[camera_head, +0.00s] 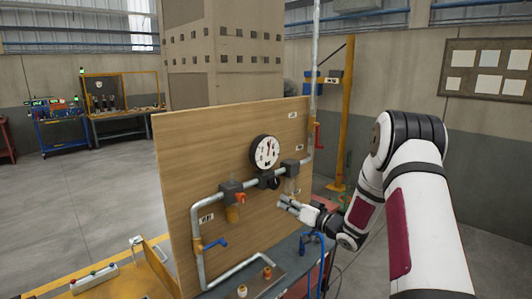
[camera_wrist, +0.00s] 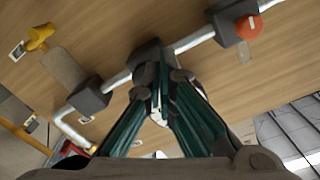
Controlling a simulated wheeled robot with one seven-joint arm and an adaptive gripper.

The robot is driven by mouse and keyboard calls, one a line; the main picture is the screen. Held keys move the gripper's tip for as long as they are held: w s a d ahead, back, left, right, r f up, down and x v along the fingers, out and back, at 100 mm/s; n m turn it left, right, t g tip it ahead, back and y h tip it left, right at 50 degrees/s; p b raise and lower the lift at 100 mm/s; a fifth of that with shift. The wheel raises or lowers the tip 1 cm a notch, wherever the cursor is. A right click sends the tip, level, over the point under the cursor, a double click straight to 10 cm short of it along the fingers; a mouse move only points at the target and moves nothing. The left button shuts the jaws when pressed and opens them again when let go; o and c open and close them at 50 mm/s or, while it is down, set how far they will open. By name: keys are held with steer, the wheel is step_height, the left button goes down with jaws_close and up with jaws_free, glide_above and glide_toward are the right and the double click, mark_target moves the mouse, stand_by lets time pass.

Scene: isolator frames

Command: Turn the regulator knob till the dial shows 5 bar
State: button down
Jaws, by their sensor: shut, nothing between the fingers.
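The dial (camera_head: 264,151) is a round white-faced gauge with a black rim on the wooden panel. Its figures are too small to read. The regulator block (camera_head: 265,179) sits below it on the pipe, with a round black knob (camera_head: 274,184) at its front. In the wrist view the regulator block (camera_wrist: 147,54) is behind the fingers, and the knob is mostly hidden or cannot be made out. My gripper (camera_head: 284,203) is shut and empty, just below and right of the knob. Its fingers (camera_wrist: 160,90) come together in the wrist view; contact with the knob cannot be told.
A blue valve handle (camera_head: 215,243) is lower left; a red handle (camera_head: 317,135) is at the panel's right edge. Space before the panel is open.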

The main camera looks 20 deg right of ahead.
mark_target(273, 183)
steer(key=shift+w+d, duration=0.1)
steer(key=d+b, duration=0.1)
steer(key=b, duration=0.5)
steer(key=d+b, duration=0.1)
steer(key=b, duration=0.5)
steer(key=shift+f, duration=0.4)
steer(key=b+x, duration=0.3)
steer(key=x, duration=0.3)
steer(key=shift+w+a, duration=0.15)
steer(key=shift+w, duration=0.05)
